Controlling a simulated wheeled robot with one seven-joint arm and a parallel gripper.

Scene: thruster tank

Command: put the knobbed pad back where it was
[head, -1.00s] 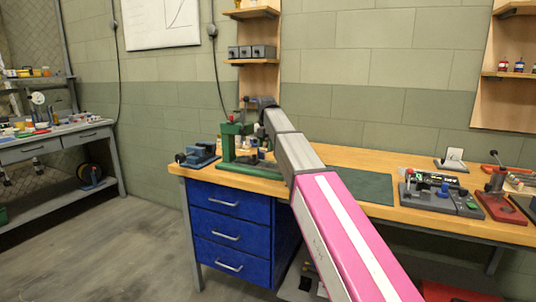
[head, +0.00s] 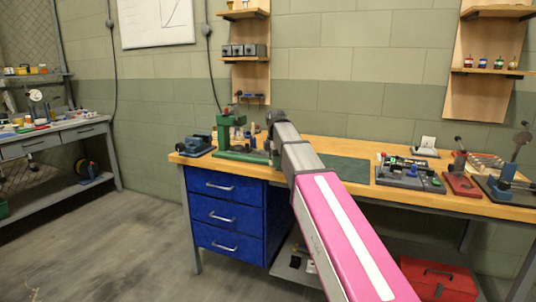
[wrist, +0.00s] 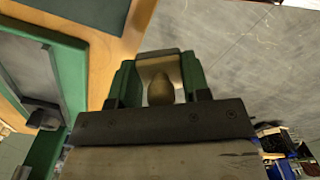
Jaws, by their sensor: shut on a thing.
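The knobbed pad, with a rounded olive-brown knob (wrist: 160,88) and a pale plate behind it, sits between the fingers of my gripper (wrist: 160,80) in the wrist view. The gripper is shut on it. In the head view my gripper's fingers and the pad are hidden behind my arm, whose dark end is just right of the green press (head: 226,133) on the bench. Green framework (wrist: 74,100), apparently the press, stands close on the left in the wrist view. I cannot tell whether the pad touches anything.
The wooden bench (head: 340,150) has a dark green mat (head: 346,170) right of my arm. A blue vise-like tool (head: 197,146) stands left of the press. A grey control box (head: 402,172) and a red-based tool (head: 461,182) stand farther right. Blue drawers (head: 228,212) are below.

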